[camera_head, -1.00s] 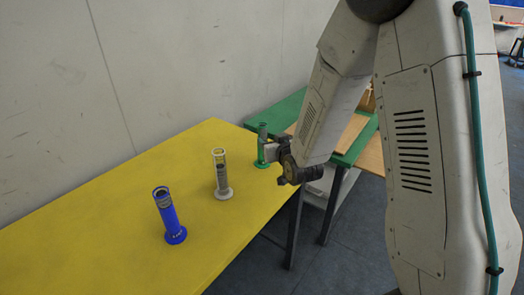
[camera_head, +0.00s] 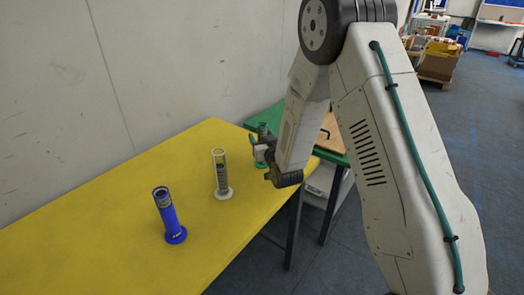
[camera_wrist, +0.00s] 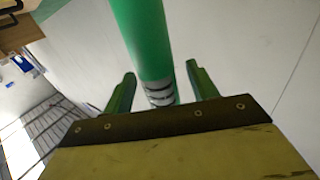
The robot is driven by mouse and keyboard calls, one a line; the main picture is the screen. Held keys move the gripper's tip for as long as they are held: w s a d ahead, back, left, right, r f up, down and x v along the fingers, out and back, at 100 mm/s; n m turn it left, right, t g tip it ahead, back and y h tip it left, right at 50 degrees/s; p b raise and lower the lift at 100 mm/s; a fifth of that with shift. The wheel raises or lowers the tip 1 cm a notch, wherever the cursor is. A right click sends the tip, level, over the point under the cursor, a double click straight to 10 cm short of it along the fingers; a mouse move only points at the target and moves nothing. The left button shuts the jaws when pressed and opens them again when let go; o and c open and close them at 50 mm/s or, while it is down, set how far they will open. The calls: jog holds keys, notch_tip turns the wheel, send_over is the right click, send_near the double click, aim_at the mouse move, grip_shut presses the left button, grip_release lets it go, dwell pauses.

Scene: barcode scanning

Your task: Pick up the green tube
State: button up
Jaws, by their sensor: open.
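The green tube (camera_head: 262,130) stands at the far right end of the yellow table, partly hidden behind my gripper (camera_head: 262,152) in the head view. In the wrist view the green tube (camera_wrist: 142,35) runs down from the top and ends in a clear section with dark marks. My gripper (camera_wrist: 160,88) is open there, one green finger on each side of the tube. Gaps show between the fingers and the tube, so it is not gripped.
A white-grey tube (camera_head: 220,175) and a blue tube (camera_head: 169,216) stand on the yellow table (camera_head: 105,220). A green table (camera_head: 268,116) with a wooden board (camera_head: 330,136) adjoins it at the back right. A wall (camera_head: 60,90) rises behind.

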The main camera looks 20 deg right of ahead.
jog(key=c, duration=1.2)
grip_shut()
jog(key=shift+w+r, duration=0.1)
jog(key=shift+r, duration=0.1)
